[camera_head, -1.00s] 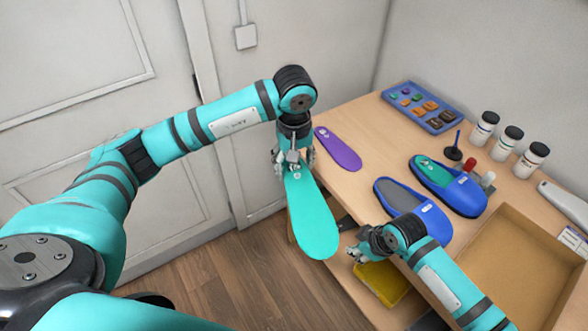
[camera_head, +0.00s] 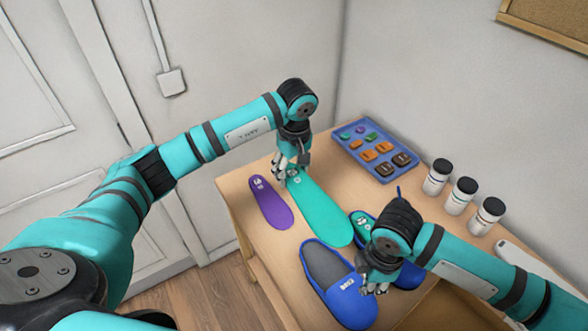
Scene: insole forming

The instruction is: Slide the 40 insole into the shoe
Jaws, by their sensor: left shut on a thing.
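A teal insole (camera_head: 322,213) is held at its far end by my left gripper (camera_head: 290,172), which is shut on it. Its wide free end points toward the shoes. One blue shoe (camera_head: 338,287) with a grey inside lies near the table's front, its opening facing the insole; the insole's end is just behind it. A second blue shoe (camera_head: 408,276), with a green insole (camera_head: 361,224) in it, is partly hidden behind my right arm. My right gripper (camera_head: 374,287) is over the toe of the first shoe; I cannot tell whether it touches it or how its jaws stand.
A purple insole (camera_head: 271,202) lies on the table (camera_head: 236,192) left of the held one. A blue tray (camera_head: 345,150) with several coloured pieces is at the back. Several white jars (camera_head: 460,196) with black lids stand at the right.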

